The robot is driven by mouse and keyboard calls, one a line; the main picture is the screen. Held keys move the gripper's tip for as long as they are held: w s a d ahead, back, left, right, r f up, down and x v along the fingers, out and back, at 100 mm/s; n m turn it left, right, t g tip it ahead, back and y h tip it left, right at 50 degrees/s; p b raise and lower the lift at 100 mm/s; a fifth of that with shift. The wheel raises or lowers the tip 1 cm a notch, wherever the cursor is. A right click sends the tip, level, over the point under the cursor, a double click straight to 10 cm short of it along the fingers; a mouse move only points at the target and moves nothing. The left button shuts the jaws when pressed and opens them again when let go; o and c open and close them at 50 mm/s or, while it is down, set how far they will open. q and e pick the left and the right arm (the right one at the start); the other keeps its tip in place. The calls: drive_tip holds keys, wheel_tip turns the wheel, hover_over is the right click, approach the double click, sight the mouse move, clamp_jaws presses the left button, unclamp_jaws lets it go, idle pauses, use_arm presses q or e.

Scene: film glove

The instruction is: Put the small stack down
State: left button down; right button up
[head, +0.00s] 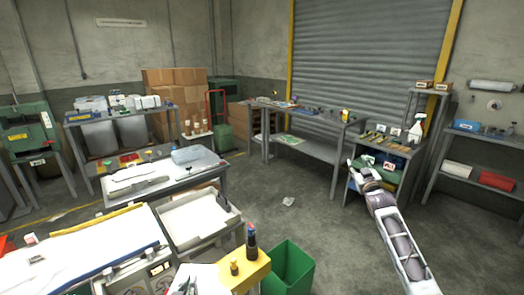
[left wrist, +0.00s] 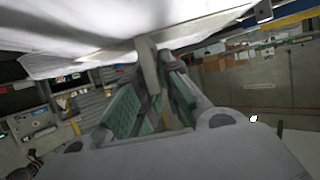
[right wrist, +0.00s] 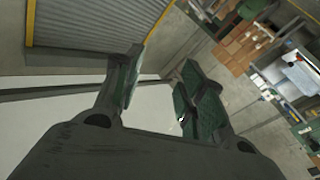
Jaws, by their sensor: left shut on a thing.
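In the left wrist view my left gripper (left wrist: 155,80) is shut on a thin, pale grey slab-like thing (left wrist: 147,60), which may be the small stack. Its upper end meets or overlaps a large white sheet-like surface (left wrist: 90,35); I cannot tell whether they touch. The fingers hide much of the held thing. My left gripper does not show clearly in the head view. My right gripper (right wrist: 162,62) is open and empty in the right wrist view. In the head view it (head: 364,174) is at the right, in front of a small shelf.
A white-covered table (head: 90,250) fills the lower left. Beside it are an open white tray (head: 195,220), a green bin (head: 290,268) and a yellow block (head: 246,272) holding dark tools. A grey table (head: 165,178) stands behind. The middle floor is mostly clear.

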drive_tip(key=s+f+g, duration=0.2)
drive_tip(key=s+f, duration=0.1)
drive_tip(key=f, duration=1.2)
drive_tip(key=s+f+g, duration=0.3)
drive_tip(key=s+f, duration=0.1)
drive_tip(key=f, duration=1)
drive_tip(key=s+a+f+g, duration=0.1)
drive_tip(key=s+f, duration=0.4)
drive_tip(key=f, duration=0.3)
drive_tip(key=s+f+g, duration=0.2)
drive_tip(key=s+f, duration=0.4)
drive_tip(key=f, duration=0.3)
drive_tip(key=s+a+f+g, duration=0.1)
drive_tip(key=s+f, duration=0.4)
drive_tip(key=f, duration=0.3)
drive_tip(key=s+a+f+g, duration=0.1)
drive_tip(key=s+f+g, duration=0.1)
drive_tip(key=s+f, duration=0.85)
drive_tip(key=s+a+f+g, duration=0.1)
drive_tip(key=s+f+g, duration=0.1)
drive_tip(key=s+f, duration=0.8)
drive_tip(key=s+a+f+g, duration=0.1)
drive_tip(key=s+f+g, duration=0.1)
drive_tip(key=s, duration=1.3)
drive_tip(key=s+a+f+g, duration=0.1)
drive_tip(key=s+f+g, duration=0.1)
drive_tip(key=s, duration=1.4)
drive_tip(key=shift+s+a+f+m+g+y, duration=0.15)
drive_tip(key=shift+a+f+m+g+y, duration=0.2)
drive_tip(key=shift+f, duration=0.5)
